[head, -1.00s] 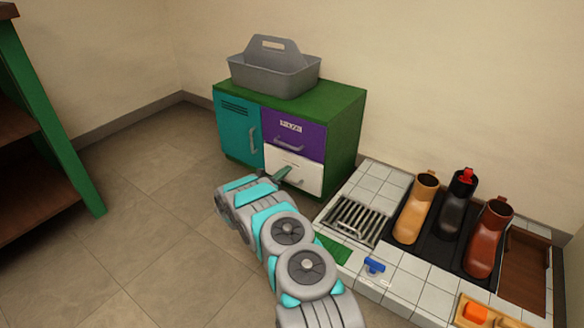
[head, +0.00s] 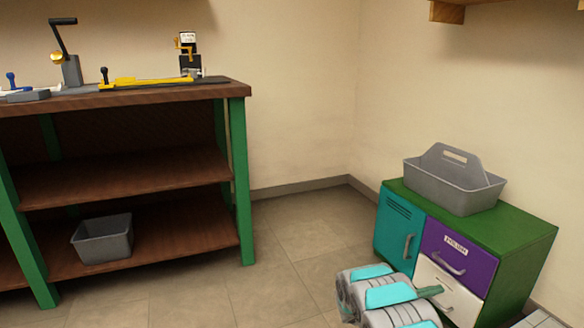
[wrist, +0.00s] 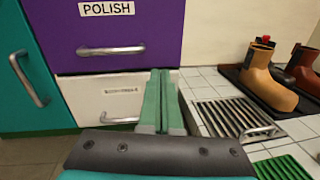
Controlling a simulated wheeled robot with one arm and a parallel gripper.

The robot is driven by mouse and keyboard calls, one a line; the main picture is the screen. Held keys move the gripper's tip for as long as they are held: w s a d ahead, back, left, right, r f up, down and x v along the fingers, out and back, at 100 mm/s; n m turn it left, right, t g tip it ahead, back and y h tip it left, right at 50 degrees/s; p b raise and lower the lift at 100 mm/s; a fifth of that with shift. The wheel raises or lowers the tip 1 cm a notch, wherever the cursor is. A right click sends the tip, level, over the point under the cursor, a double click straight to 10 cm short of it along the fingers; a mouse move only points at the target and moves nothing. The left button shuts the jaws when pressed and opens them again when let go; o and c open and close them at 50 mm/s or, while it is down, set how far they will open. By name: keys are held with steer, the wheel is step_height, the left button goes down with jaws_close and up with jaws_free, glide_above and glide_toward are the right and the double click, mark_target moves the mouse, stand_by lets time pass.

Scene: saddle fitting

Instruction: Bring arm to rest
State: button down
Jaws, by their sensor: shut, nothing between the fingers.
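My gripper (wrist: 161,100) is shut and empty, its two green fingers side by side in the wrist view. It points at the low cabinet, in front of the white drawer (wrist: 103,98) and below the purple drawer (wrist: 125,30) labelled POLISH. In the head view my gripper (head: 430,291) shows at the lower right, in front of the white drawer (head: 449,288). I cannot tell whether the fingertips touch the drawer. Both drawers and the teal door (head: 399,232) look closed.
A grey tote (head: 455,185) stands on the cabinet's green top (head: 510,225). A workbench (head: 130,98) with tools and a grey bin (head: 102,240) on its shelf stands left. Boots (wrist: 265,75) and a metal grate (wrist: 232,117) are right of my gripper. Floor (head: 300,260) between is clear.

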steer(key=s+d+r+m+g+y+p, duration=0.15)
steer(key=s+r+m+g, duration=0.5)
steer(key=s+r, duration=0.75)
steer(key=s+a+r+m+g+y+p, duration=0.2)
steer(key=s+a+r+m+y+p, duration=0.25)
steer(key=s+r, duration=0.6)
steer(key=s+a+r+m+t+y+p, duration=0.1)
steer(key=s+a+y, duration=0.3)
steer(key=s+a, duration=0.4)
steer(key=s+a+r+m+t+y+p, duration=0.1)
steer(key=s+a+r+m+y+p, duration=0.1)
steer(key=s+a, duration=0.7)
steer(key=s+a+r+m+t+y+p, duration=0.1)
steer(key=s+a+r+m+y, duration=0.2)
steer(key=a, duration=1)
steer(key=s+m+y, duration=0.2)
steer(key=s, duration=0.3)
steer(key=shift+s+y, duration=0.2)
steer(key=shift+y, duration=0.1)
